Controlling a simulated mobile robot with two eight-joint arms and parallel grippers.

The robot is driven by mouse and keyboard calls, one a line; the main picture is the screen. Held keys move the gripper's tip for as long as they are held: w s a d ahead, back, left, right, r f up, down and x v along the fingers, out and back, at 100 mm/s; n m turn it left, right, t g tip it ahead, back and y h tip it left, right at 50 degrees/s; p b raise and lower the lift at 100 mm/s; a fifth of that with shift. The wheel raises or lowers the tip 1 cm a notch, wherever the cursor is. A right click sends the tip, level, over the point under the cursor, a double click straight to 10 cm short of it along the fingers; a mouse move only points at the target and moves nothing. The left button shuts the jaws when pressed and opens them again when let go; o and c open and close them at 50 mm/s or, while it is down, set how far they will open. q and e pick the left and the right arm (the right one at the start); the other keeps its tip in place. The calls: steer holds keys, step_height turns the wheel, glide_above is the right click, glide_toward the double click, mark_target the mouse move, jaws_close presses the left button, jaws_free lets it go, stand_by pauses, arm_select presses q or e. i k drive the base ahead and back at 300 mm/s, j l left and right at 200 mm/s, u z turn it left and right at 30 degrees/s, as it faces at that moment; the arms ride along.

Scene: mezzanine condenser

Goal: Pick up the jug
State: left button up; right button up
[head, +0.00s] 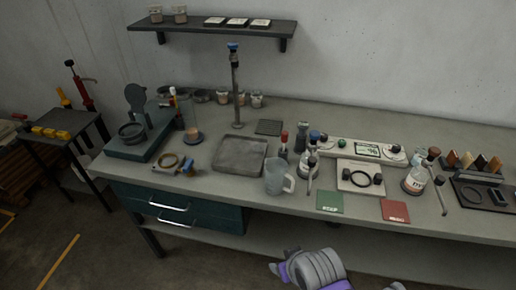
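The jug (274,178) is a pale, translucent vessel standing upright near the front edge of the workbench. Its handle faces right. It stands just right of a grey tray (228,168) and apart from it. A grey and purple part of one of my arms shows at the bottom edge, in front of the bench and below the jug. I cannot make out gripper fingers on it. Nothing is holding the jug.
Dark bottles and a metal stand crowd behind and right of the jug. A framed plate with a black ring (378,162), a green mat (329,202) and a red mat (395,211) lie to the right. A tall rod stand (236,95) rises behind the tray.

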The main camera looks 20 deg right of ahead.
mark_target(276, 169)
steer(key=k+l+z, duration=0.2)
steer(key=l, duration=0.6)
steer(key=l+z, duration=0.2)
steer(key=l, duration=0.6)
